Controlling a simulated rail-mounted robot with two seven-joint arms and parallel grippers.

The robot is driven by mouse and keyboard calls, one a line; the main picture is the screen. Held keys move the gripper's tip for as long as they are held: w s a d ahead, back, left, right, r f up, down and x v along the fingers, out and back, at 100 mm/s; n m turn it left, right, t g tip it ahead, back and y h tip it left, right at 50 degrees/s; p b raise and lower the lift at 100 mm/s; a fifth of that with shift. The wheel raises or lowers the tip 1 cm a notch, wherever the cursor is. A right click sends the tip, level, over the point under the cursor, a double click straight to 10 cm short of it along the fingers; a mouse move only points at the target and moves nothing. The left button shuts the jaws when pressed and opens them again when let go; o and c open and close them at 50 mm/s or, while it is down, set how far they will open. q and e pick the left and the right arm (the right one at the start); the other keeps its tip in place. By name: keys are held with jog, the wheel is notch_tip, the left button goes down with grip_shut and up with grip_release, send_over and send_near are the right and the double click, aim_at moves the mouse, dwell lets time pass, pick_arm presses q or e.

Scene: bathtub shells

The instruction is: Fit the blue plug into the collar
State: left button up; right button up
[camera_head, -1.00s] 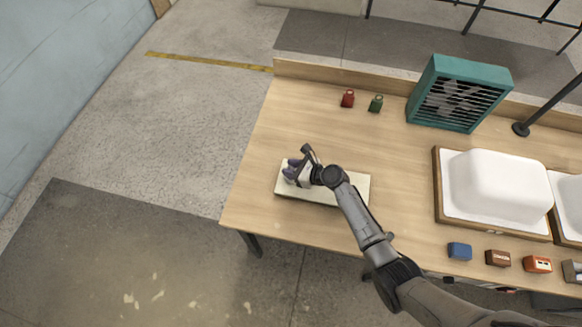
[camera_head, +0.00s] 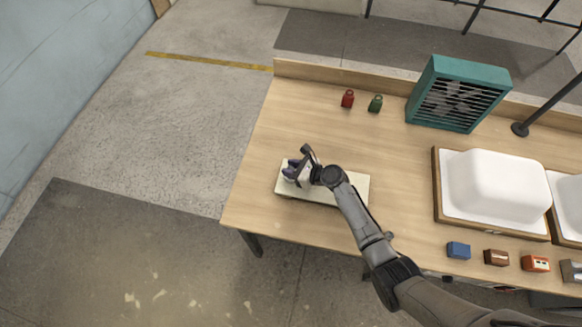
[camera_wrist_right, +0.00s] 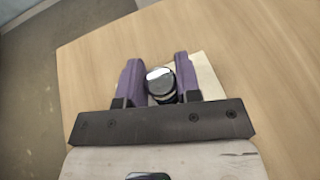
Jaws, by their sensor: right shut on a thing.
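My right gripper (camera_head: 291,172) is low over the left end of a pale board (camera_head: 354,187) on the table. In the right wrist view, its two purple fingers (camera_wrist_right: 157,70) are shut on a dark round piece (camera_wrist_right: 160,82) with a shiny top. The board shows there as a pale strip (camera_wrist_right: 205,76) behind the right finger. I cannot make out the collar; the gripper hides part of the board. My left gripper is out of view.
A red weight (camera_head: 348,99) and a green weight (camera_head: 375,104) stand near the back edge, beside a teal fan box (camera_head: 448,112). White tub shells (camera_head: 500,186) in wooden frames stand at right. Blue (camera_head: 458,250), brown (camera_head: 497,257) and orange (camera_head: 535,263) blocks line the front.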

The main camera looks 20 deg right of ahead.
jog(key=shift+f+b, duration=0.7)
jog(key=shift+f, duration=0.25)
jog(key=o, duration=0.9)
jog(key=shift+o, duration=0.4)
jog(key=shift+s+d+r, duration=0.2)
jog(key=shift+s+d, duration=0.1)
jog(key=p+v, duration=0.2)
jog(key=v, duration=1.1)
jog(key=shift+a, duration=0.1)
jog(key=shift+c, duration=0.2)
